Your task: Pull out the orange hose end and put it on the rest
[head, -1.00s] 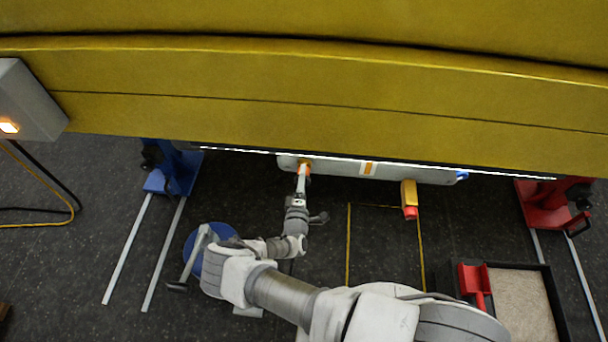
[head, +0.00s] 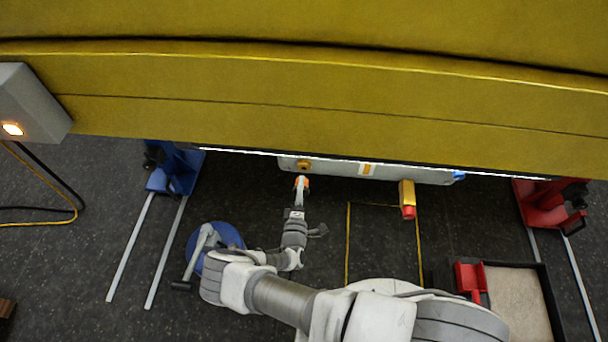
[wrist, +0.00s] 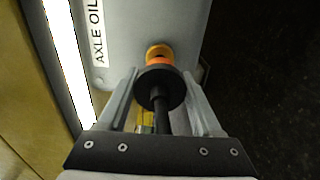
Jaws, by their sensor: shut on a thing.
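The orange hose end (wrist: 158,72) has a black collar and a black hose behind it. My gripper (wrist: 161,88) is shut on it, one finger on each side. In the head view my gripper (head: 302,181) and the orange end are just below the orange-yellow port (head: 304,165) on the grey tank (head: 335,168), with a small gap between. In the wrist view the port (wrist: 158,51) is straight ahead of the hose end. A red bracket (head: 472,279) stands at the tray's left edge; I cannot tell whether it is the rest.
The yellow boom (head: 300,85) hangs over the tank. A yellow block with a red end (head: 408,195) sticks out right of my gripper. Blue (head: 178,172) and red (head: 548,203) stands flank the area. A black-rimmed tray (head: 549,290) is lower right. The floor between is mostly clear.

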